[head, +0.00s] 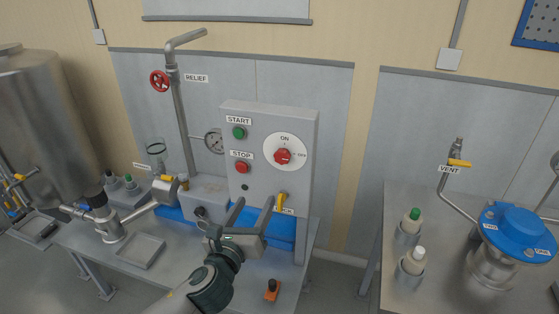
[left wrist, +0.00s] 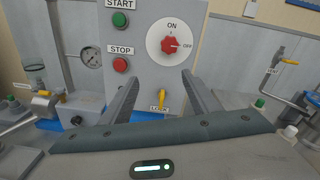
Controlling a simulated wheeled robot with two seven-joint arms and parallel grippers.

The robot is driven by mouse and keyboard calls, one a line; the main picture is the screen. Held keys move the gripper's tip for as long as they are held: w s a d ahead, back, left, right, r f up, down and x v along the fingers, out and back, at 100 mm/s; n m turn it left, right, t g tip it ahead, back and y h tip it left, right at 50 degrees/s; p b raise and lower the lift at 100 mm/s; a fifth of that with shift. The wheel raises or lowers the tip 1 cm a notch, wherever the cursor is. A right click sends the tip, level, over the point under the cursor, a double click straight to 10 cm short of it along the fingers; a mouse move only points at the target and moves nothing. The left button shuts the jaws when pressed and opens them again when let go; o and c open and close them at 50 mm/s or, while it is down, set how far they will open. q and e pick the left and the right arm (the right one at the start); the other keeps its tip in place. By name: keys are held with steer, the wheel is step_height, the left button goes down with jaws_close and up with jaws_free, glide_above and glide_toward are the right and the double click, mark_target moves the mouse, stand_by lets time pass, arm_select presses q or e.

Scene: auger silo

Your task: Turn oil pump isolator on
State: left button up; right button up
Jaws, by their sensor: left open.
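The isolator is a red rotary knob (head: 283,156) on a round white plate marked ON and OFF, on the front of a grey control box (head: 214,120). Its pointer seems to be toward OFF, at the right. The knob also shows in the left wrist view (left wrist: 171,45), above and between my fingers. My left gripper (head: 254,204) is open and empty, below and in front of the knob and apart from it. In the left wrist view its two fingers (left wrist: 157,85) point at the box. My right gripper is not in view.
Green START (head: 239,132) and red STOP (head: 242,168) buttons sit left of the knob. A yellow lever (head: 282,201) marked LOCK sits below it. A red RELIEF wheel (head: 160,81) and a gauge (head: 214,141) are at left. A bench with bottles and a blue-lidded vessel (head: 517,228) stands right.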

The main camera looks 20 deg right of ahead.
arm_select(q)
steer(key=r, duration=0.1)
steer(key=s+r+m, duration=0.1)
steer(key=r, duration=0.1)
steer(key=shift+s+d+m+h, duration=0.3)
steer(key=shift+d+h, duration=0.1)
steer(key=shift+w, duration=0.1)
steer(key=p, duration=0.4)
glide_toward(281, 158)
steer(key=x, duration=0.7)
steer(key=shift+x, duration=0.8)
steer(key=shift+f, duration=0.1)
steer(key=c, duration=1)
